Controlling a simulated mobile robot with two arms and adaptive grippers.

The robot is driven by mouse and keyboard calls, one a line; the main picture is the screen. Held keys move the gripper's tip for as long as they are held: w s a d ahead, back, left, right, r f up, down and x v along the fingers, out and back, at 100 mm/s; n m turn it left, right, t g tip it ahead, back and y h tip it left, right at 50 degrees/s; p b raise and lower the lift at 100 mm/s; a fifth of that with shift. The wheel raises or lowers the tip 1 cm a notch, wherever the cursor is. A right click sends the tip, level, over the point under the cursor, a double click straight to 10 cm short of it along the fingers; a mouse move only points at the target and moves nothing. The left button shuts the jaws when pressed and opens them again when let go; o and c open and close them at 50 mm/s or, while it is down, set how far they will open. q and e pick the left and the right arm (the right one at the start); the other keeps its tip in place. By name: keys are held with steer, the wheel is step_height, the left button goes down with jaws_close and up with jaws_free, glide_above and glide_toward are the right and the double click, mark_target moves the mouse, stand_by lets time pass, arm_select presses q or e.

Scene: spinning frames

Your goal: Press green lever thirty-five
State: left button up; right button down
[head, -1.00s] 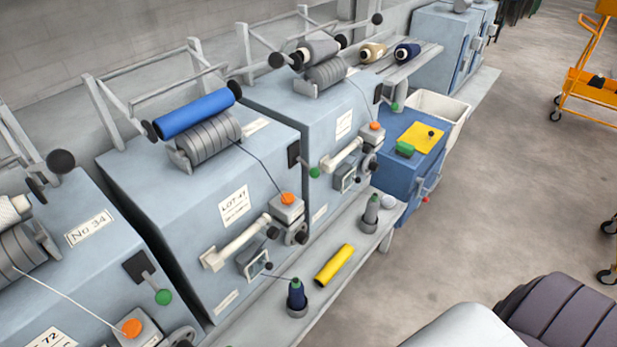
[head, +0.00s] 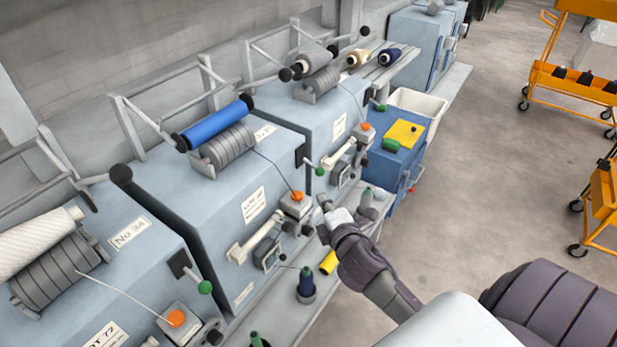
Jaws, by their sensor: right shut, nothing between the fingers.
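Three levers with green knobs show on the row of blue-grey machines. The near-left lever (head: 204,287) is on the machine whose plate reads No 34. A far lever (head: 382,107) is on the third machine. My right gripper (head: 322,204) is shut and empty, below the middle lever's knob and apart from it in the picture. My left gripper is out of view.
A shelf (head: 290,318) along the machine fronts holds a yellow tube (head: 328,262) and a dark blue bobbin (head: 306,283). Orange knobs (head: 297,196) sit near the levers. A blue cabinet (head: 403,160) stands beyond. Orange trolleys (head: 572,78) stand right; the floor between is clear.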

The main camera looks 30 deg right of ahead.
mark_target(320, 172)
steer(key=shift+r, duration=0.4)
steer(key=shift+w, duration=0.1)
steer(key=p+x, duration=0.1)
steer(key=x, duration=0.9)
